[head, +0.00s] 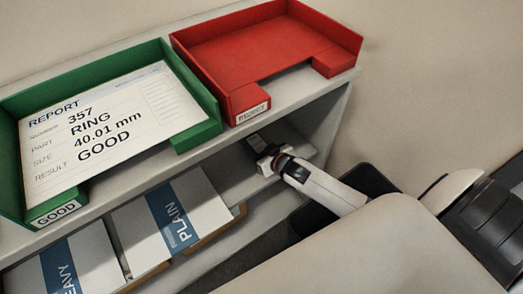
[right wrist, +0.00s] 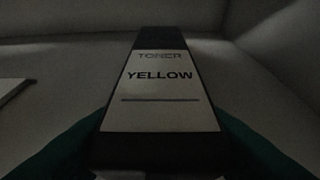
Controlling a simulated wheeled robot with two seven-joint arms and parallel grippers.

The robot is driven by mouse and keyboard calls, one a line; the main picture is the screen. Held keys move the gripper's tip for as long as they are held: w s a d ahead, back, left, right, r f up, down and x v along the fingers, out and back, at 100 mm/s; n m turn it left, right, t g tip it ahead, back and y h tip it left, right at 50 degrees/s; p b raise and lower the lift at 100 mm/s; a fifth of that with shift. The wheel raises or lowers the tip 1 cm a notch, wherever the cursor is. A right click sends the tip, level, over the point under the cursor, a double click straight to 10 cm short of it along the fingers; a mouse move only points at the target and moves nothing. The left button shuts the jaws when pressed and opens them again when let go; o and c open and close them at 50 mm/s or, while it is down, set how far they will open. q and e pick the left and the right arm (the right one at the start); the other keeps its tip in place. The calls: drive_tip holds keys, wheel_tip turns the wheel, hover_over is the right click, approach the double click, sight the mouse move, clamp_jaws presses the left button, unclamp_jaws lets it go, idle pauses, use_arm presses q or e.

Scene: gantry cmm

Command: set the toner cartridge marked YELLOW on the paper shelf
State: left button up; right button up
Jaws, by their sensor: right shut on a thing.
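The toner cartridge (right wrist: 160,98) fills the middle of the right wrist view, a dark block with a pale label reading TONER and YELLOW. My right gripper (head: 266,153) is shut on it and reaches into the right end of the paper shelf (head: 231,183), below the red tray. In the head view only a small dark part of the cartridge (head: 255,140) shows beyond the gripper. I cannot tell whether its underside touches the shelf board. My left gripper is not in view.
A PLAIN paper pack (head: 205,207) and a HEAVY pack (head: 90,262) lie on the shelf left of the gripper. Above, a green GOOD tray (head: 203,90) holds a report (head: 150,95), beside a red tray (head: 345,40). Shelf room around the gripper looks clear.

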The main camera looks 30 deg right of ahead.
drive_tip(key=shift+r, duration=0.1)
drive_tip(key=o, duration=1.4)
drive_tip(key=shift+c, duration=0.2)
drive_tip(key=shift+o, duration=0.4)
drive_tip(key=shift+s, duration=0.1)
